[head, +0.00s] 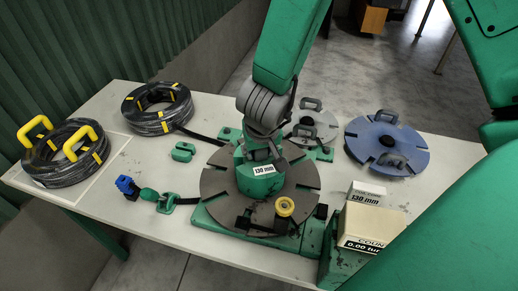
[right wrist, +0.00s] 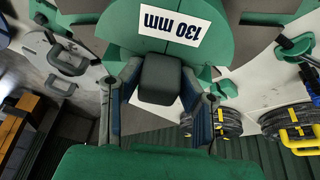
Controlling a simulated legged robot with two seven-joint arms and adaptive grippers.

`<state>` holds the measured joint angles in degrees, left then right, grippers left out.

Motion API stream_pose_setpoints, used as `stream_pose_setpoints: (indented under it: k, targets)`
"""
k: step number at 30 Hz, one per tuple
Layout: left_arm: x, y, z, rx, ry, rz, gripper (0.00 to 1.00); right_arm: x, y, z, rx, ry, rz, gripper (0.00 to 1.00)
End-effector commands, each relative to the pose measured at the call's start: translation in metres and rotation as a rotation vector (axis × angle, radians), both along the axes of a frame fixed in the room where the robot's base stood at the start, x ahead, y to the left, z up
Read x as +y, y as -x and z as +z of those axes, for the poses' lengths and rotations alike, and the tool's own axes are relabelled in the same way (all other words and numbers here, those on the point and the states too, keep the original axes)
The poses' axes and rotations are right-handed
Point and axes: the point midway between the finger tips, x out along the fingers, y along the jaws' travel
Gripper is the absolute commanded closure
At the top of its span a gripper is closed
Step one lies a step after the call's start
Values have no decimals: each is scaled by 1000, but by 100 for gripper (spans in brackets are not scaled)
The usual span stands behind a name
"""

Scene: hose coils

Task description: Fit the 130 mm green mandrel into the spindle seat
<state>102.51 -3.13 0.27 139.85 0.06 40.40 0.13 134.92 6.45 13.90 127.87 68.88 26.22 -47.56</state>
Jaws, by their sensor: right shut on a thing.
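The green mandrel (head: 262,180), labelled 130 mm, stands at the middle of a grey slotted disc (head: 218,186) on a green base. My right gripper (head: 262,145) comes down on it from above. In the right wrist view the gripper (right wrist: 160,88) has its fingers on both sides of the mandrel's dark square knob (right wrist: 160,77), shut on it. The green mandrel body (right wrist: 120,22) with its label shows beyond the knob. The spindle seat is hidden under the mandrel, so I cannot tell whether the mandrel is fully down in it. My left gripper is out of view.
Black hose coils (head: 70,153) (head: 158,108) lie at the left of the table (head: 150,220). A blue disc (head: 405,149) and a pale disc (head: 313,125), both with handles, lie behind right. Beige counter box (head: 372,225) stands front right.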

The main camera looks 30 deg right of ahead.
Motion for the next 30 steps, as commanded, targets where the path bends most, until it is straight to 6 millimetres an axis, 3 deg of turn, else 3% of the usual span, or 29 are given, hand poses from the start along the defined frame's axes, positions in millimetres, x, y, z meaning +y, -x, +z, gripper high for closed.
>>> stream_pose_setpoints:
  k: [8, 9, 10, 11, 17, 18, 30]
  targets:
    - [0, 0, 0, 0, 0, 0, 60, 0, -1, 1, -1, 0, 0, 100]
    - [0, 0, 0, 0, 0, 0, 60, 0, -1, 1, -1, 0, 0, 60]
    - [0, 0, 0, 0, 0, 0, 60, 0, -1, 1, -1, 0, 0, 49]
    - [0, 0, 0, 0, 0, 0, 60, 0, 0, 1, -1, 0, 0, 46]
    - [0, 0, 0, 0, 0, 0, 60, 0, 0, 0, 0, 0, 0, 46]
    - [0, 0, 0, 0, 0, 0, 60, 0, 0, -1, 2, 0, 0, 40]
    - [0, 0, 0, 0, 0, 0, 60, 0, 0, 0, 1, 0, 0, 40]
